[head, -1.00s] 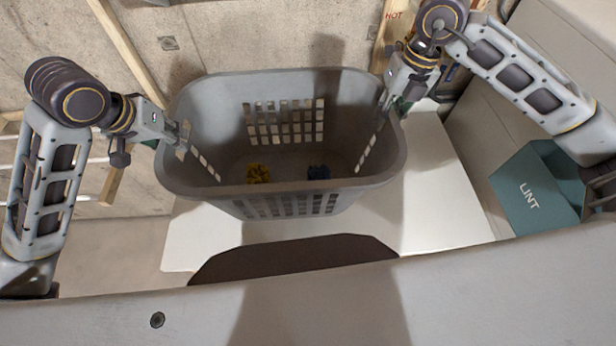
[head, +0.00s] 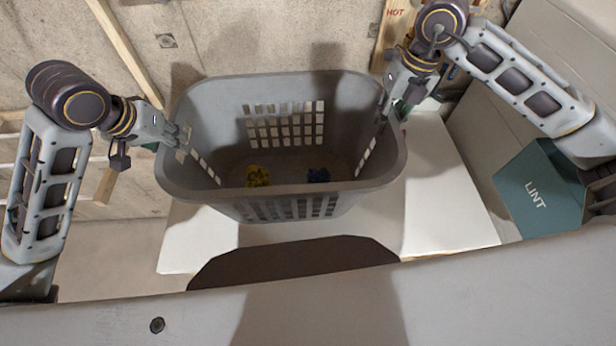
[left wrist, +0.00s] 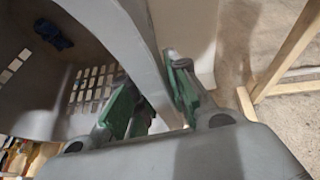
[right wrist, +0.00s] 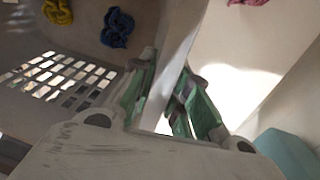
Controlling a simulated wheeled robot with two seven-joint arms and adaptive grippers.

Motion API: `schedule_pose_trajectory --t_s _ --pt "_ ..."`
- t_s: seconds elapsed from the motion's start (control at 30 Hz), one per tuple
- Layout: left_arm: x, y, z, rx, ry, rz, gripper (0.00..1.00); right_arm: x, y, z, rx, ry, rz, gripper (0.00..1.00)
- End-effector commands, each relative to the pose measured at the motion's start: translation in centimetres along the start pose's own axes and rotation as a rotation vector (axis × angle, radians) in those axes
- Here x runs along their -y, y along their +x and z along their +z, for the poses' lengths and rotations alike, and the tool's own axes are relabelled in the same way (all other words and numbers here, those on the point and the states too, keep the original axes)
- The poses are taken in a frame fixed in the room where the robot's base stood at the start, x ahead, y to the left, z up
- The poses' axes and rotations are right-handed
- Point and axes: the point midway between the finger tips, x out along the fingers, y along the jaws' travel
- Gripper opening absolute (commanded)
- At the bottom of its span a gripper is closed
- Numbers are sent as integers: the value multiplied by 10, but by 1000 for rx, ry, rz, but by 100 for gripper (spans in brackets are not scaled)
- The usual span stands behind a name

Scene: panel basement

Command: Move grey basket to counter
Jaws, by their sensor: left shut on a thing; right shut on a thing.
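The grey basket (head: 290,202) is upright in the middle of the head view, over a white counter surface (head: 440,190). A yellow cloth (head: 258,176) and a dark blue cloth (head: 318,175) lie inside it. My left gripper (head: 180,138) is shut on the basket's left rim; the left wrist view shows its green fingers (left wrist: 150,100) on either side of the wall. My right gripper (head: 392,108) is shut on the right rim; its green fingers (right wrist: 165,100) straddle the wall in the right wrist view. I cannot tell whether the basket's base touches the counter.
A teal LINT bin (head: 538,190) stands at the right, by a large pale appliance side (head: 470,125). A concrete wall (head: 250,35) with wooden studs is behind the basket. A pink item (right wrist: 248,2) lies beyond the basket in the right wrist view.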

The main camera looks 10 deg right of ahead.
Motion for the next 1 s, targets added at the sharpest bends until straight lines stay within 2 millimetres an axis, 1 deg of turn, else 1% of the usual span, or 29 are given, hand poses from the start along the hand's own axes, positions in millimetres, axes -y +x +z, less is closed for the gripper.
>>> schedule_pose_trajectory --t_s 0.03,0.2,0.23,0.4,0.77,0.87,1.0 --pt "4 1 -1 -3 -5 -10 0 4 1 1 1 5 -8 0" --pt "4 4 0 -3 -5 -10 0 4 4 1 2 5 -8 0" --pt "4 4 1 -1 -5 -10 19 4 4 1 0 5 -9 19" --pt "3 3 1 0 -3 -7 39 3 4 0 0 4 -6 39" --pt "1 2 1 -1 -1 -2 39 1 4 0 0 1 -2 39" --pt "1 -1 1 -1 -1 -2 39 1 4 0 0 1 -1 39" --pt "1 -10 1 -2 -1 0 39 1 4 0 0 0 -1 39"
